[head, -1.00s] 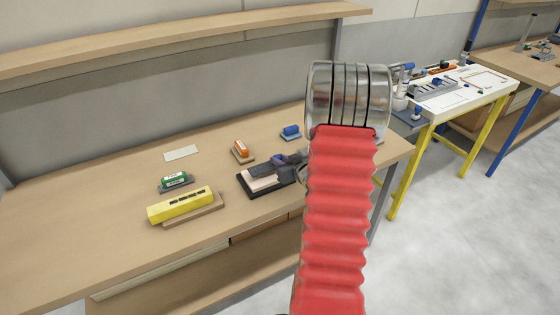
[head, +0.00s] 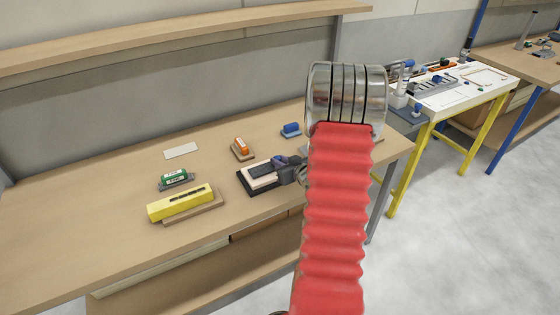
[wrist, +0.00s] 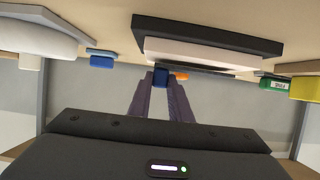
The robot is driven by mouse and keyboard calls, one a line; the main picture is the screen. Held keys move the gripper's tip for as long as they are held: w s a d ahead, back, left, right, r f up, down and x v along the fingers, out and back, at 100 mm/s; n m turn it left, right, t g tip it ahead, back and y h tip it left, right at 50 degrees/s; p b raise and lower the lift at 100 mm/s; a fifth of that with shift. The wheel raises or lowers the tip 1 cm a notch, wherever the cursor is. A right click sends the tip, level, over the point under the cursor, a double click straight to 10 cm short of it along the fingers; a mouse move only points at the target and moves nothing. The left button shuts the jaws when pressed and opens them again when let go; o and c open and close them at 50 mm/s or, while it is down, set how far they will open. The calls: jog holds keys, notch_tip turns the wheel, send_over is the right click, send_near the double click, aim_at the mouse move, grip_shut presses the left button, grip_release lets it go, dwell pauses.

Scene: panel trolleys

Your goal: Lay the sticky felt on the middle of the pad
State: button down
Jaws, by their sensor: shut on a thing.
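The pad is a cream block (head: 262,184) in a black tray (head: 246,190) near the bench's front edge. In the wrist view the pad (wrist: 195,52) shows under the tray's dark edge (wrist: 210,32), the view being upside down. The sticky felt (head: 260,171) is a dark flat sheet over the pad, with cream showing along its front. It shows edge-on in the wrist view (wrist: 205,70). My gripper (head: 281,165) is at the pad's right side, shut on the felt's small blue tab (wrist: 161,76). I cannot tell whether the felt touches the pad.
A yellow block (head: 180,203) on a wooden base and a green item (head: 174,177) stand left of the tray. An orange item (head: 241,146) and a blue item (head: 291,129) stand behind it. A pale card (head: 181,151) lies farther back. The bench's left part is clear.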

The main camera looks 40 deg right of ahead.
jog(key=shift+f, duration=0.3)
jog(key=c, duration=1.5)
grip_release()
jog(key=shift+c, duration=0.2)
jog(key=shift+v, duration=4)
